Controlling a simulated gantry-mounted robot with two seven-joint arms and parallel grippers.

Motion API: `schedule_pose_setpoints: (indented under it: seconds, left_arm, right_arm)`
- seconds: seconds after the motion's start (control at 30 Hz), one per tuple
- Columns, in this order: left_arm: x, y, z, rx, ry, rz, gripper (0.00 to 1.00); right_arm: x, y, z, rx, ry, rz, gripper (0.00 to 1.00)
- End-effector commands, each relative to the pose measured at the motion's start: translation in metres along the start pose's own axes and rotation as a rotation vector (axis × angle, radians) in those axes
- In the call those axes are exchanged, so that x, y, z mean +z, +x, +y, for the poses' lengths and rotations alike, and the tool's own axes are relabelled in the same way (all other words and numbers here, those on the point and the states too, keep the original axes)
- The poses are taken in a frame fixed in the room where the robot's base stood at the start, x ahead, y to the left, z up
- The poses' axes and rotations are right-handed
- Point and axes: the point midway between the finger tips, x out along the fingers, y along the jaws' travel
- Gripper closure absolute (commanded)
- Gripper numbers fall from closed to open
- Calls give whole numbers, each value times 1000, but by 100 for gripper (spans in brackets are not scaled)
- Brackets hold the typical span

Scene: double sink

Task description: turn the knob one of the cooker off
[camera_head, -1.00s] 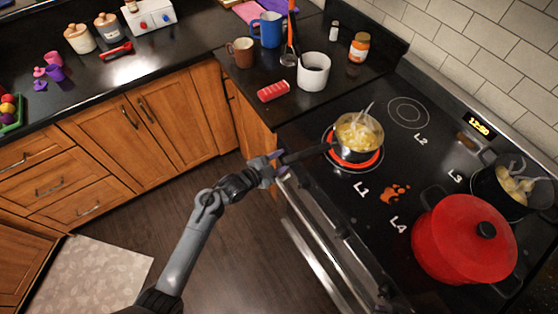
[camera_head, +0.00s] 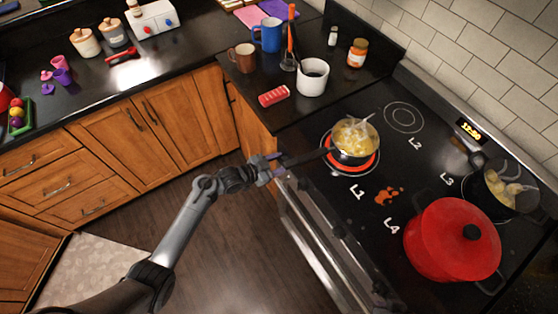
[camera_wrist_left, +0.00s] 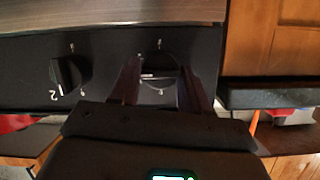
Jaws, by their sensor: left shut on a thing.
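The cooker (camera_head: 315,195) is black with a glass top. Its L1 ring (camera_head: 327,165) glows red under a small pan (camera_head: 355,140) of food. My left gripper (camera_head: 281,169) is at the cooker's front edge, near L1. In the left wrist view, a round dark knob (camera_wrist_left: 158,66) sits on the black front panel between the fingers of my left gripper (camera_wrist_left: 157,80), which is shut on it. A second knob (camera_wrist_left: 67,76), with a "2" by it, is to its left. The knobs are hidden in the head view. My right gripper is not in view.
A red lidded pot (camera_head: 455,240) and a dark pan (camera_head: 500,187) stand on the right of the cooker. The oven door's bar (camera_head: 310,235) runs below the front edge.

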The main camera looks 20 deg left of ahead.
Motion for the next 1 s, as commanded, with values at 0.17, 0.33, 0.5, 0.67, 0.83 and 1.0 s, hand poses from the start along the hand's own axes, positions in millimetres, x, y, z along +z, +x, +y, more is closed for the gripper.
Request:
schedule_pose_setpoints:
  seconds: [0.17, 0.33, 0.5, 0.67, 0.83, 1.0]
  left_arm:
    - [0, 0, -4, 54, -157, 10, 84]
    - [1, 0, -4, 106, -310, 22, 84]
    - [3, 1, -5, 159, -462, 33, 84]
    - [5, 2, -5, 209, -606, 42, 84]
    - [7, 2, -6, 262, -758, 53, 84]
    - [8, 3, -6, 314, -911, 65, 84]
  right_arm:
    - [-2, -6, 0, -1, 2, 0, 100]
    - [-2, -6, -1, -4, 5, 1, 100]
    - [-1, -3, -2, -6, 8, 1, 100]
    - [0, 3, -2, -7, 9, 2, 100]
    - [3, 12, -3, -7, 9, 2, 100]
    - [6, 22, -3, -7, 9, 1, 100]
